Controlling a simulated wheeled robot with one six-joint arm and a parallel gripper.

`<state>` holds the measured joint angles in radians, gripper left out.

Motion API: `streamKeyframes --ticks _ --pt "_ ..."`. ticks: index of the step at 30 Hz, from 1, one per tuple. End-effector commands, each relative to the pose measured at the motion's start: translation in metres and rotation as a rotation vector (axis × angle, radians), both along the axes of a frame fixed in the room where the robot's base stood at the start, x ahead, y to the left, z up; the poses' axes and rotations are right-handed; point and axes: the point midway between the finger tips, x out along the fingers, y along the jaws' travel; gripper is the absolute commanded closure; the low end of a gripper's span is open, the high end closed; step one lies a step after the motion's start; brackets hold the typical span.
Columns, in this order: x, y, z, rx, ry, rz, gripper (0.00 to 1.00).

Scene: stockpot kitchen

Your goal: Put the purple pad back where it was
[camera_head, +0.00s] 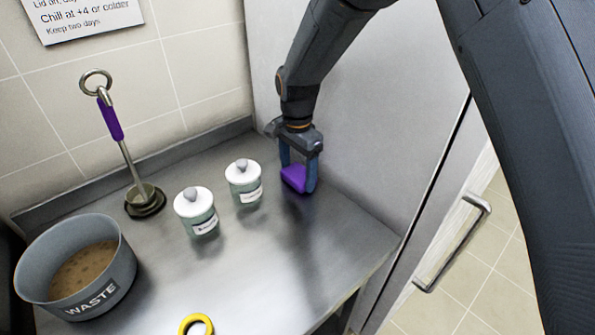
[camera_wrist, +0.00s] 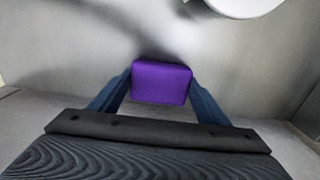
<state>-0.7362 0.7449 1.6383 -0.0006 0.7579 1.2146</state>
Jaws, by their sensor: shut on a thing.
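The purple pad (camera_head: 294,178) is a small block at the back right of the steel counter, near the tall grey panel. My gripper (camera_head: 298,180) reaches down from above and is shut on it, one blue finger on each side. In the wrist view the purple pad (camera_wrist: 161,82) sits between the two fingers of my gripper (camera_wrist: 160,88). The pad is at or very near the counter surface; I cannot tell whether it touches.
Two white-lidded jars (camera_head: 196,212) (camera_head: 243,183) stand left of my gripper. A purple-handled ladle-like tool (camera_head: 112,122) stands behind them. A grey WASTE pot (camera_head: 105,297) is at left, and a yellow ring (camera_head: 196,325) is in front. The counter's middle (camera_head: 250,265) is clear.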

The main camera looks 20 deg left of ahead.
Motion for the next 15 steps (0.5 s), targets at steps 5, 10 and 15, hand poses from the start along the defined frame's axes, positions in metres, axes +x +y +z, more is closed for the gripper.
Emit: streamKeyframes --ticks 5,10,15 --pt "-0.0001 0.0 -0.001 0.0 0.0 0.0 0.12" --pt "-0.0001 0.0 -0.0009 0.0 0.0 0.0 0.12" --pt "-0.0001 0.0 0.0034 0.0 0.0 0.0 0.12"
